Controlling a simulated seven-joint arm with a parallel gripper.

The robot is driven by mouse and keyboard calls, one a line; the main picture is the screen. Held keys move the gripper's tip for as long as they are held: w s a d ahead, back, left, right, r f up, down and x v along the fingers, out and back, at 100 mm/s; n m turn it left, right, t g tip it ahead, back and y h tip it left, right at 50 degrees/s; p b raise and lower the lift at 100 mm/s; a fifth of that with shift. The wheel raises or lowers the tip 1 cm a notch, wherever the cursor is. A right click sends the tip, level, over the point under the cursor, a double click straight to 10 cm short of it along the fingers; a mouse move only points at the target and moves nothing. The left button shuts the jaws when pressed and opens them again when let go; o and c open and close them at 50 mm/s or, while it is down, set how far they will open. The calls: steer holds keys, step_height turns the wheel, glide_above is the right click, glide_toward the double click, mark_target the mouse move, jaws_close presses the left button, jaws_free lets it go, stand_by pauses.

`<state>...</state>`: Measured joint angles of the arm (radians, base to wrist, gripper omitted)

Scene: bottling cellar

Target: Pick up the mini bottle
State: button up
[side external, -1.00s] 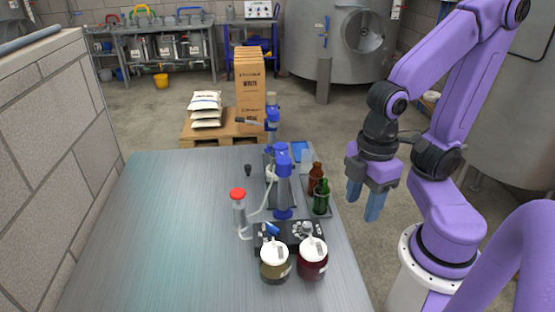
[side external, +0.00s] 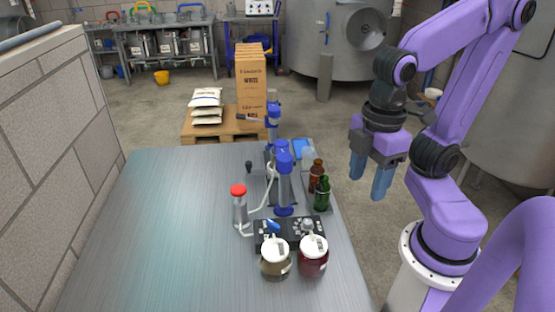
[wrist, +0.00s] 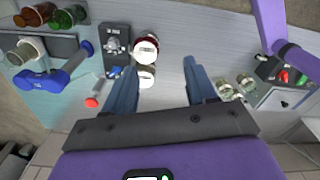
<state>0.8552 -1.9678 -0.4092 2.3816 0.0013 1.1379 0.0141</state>
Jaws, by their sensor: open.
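Two small bottles stand together near the table's right edge in the side external view: a brown one (side external: 316,173) and a green one (side external: 322,195) in front of it. I cannot tell which one the task means.
A blue-and-grey upright device (side external: 284,185) stands just left of the bottles. In front are a black control box (side external: 268,243) and two white-lidded jars, olive (side external: 275,264) and dark red (side external: 313,262). The table's left side is clear.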

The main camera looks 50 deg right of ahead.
steer(key=w+d+n+g+h, duration=0.15)
steer(key=w+d+h, duration=0.55)
steer(key=w, duration=1.2)
steer(key=w+d+n+h, duration=0.25)
steer(key=w+h, duration=0.85)
steer(key=w, duration=0.7)
step_height(320, 180, down, 16)
steer(key=shift+n, duration=0.4)
steer(key=shift+s+d+f, duration=0.1)
steer(key=shift+s+d, duration=0.05)
steer(key=shift+d, duration=1.75)
steer(key=shift+s+d+f, duration=0.1)
steer(key=shift+d, duration=1.85)
steer(key=shift+s+d+f, duration=0.1)
steer(key=shift+s+d, duration=0.05)
steer(key=shift+d, duration=1.75)
steer(key=shift+r, duration=0.1)
jaws_close()
